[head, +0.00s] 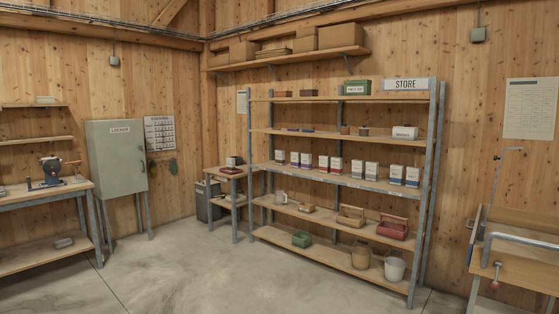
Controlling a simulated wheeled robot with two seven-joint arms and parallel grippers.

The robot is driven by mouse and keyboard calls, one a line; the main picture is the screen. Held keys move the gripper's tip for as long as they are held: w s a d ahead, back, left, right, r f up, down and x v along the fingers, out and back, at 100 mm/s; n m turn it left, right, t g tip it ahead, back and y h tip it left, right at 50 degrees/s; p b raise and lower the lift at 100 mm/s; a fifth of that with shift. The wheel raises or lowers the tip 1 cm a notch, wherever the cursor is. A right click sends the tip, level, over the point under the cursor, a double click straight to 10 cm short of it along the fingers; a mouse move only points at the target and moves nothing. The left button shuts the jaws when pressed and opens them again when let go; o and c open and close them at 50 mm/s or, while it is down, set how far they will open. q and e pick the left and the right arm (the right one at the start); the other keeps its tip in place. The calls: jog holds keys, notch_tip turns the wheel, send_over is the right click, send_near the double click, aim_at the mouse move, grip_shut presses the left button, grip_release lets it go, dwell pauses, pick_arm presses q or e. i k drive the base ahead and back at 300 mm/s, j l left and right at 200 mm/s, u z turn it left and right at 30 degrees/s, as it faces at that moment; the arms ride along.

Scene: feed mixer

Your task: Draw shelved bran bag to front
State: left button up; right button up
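Several small white bags with coloured bands stand upright in a row on the middle shelf of a metal rack (346,181). Bags with bluish bands (396,174) stand towards the right. Their print is too small to read, so I cannot tell which one is bran. Small labels run along the shelf's front edge, also unreadable. Neither of my grippers is in view.
The concrete floor (200,275) before the rack is clear. A bucket (395,268) and tub (361,257) stand on the bottom shelf. A green locker (118,165) and workbench (45,190) stand left; another bench (525,255) with a metal rail stands right.

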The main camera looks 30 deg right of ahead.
aim_at(280, 154)
jog(key=i+l+z, duration=0.1)
jog(key=i+z, duration=0.4)
jog(key=i, duration=3.3)
jog(key=i+j, duration=0.1)
jog(key=i, duration=2.45)
jog(key=i+j+z, duration=0.1)
jog(key=i, duration=1.15)
jog(key=i+j+z, duration=0.15)
jog(key=i+z, duration=0.2)
jog(key=i, duration=0.15)
jog(key=i+j+z, duration=0.7)
jog(key=i, duration=0.2)
